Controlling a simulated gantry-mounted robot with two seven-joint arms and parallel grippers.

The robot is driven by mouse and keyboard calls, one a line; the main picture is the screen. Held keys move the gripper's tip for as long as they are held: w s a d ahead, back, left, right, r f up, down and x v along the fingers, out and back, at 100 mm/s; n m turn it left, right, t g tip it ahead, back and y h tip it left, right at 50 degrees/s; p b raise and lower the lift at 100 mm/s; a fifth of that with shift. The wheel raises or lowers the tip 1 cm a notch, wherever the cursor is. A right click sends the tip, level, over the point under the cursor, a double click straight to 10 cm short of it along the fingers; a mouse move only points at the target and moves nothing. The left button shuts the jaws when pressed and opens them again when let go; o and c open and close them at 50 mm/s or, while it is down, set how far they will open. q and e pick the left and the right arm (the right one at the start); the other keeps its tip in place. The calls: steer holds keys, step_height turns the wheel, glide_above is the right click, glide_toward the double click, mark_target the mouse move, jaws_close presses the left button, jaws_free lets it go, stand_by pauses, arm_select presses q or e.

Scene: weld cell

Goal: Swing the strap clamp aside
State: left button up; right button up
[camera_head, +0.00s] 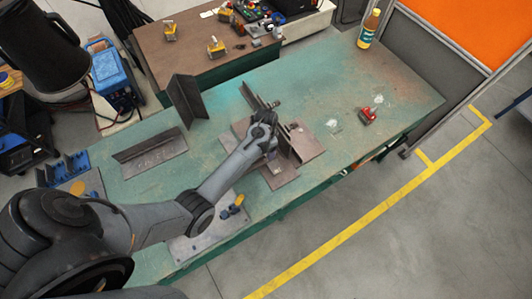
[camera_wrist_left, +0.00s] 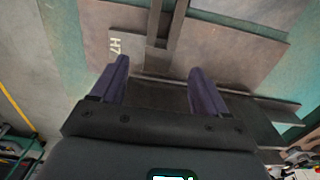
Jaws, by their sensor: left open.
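A dark steel fixture of stacked plates and upright angle pieces stands mid-bench; a bare part of its base plate (camera_head: 278,177) shows in the head view. My left gripper (camera_head: 270,152) is at this fixture, its fingers mostly hidden by the wrist. In the left wrist view my left gripper (camera_wrist_left: 158,88) is open, with two purple-grey fingers apart and nothing between them but plate surface behind. Narrow steel bars (camera_wrist_left: 165,22) run over a plate marked "H7" (camera_wrist_left: 116,44) beyond the fingertips. I cannot tell which piece is the strap clamp. Contact with the fixture cannot be told.
On the green bench (camera_head: 400,90) lie a marked angle piece (camera_head: 150,153), an upright dark angle (camera_head: 186,97), a small red tool (camera_head: 368,115) and a bottle (camera_head: 369,28). A brown table (camera_head: 180,58) with yellow clamps adjoins behind. The bench's right part is mostly clear.

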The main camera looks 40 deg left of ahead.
mark_target(266, 157)
arm_select(q)
steer(key=shift+f+b, duration=0.6)
steer(key=shift+f, duration=3)
jaws_close()
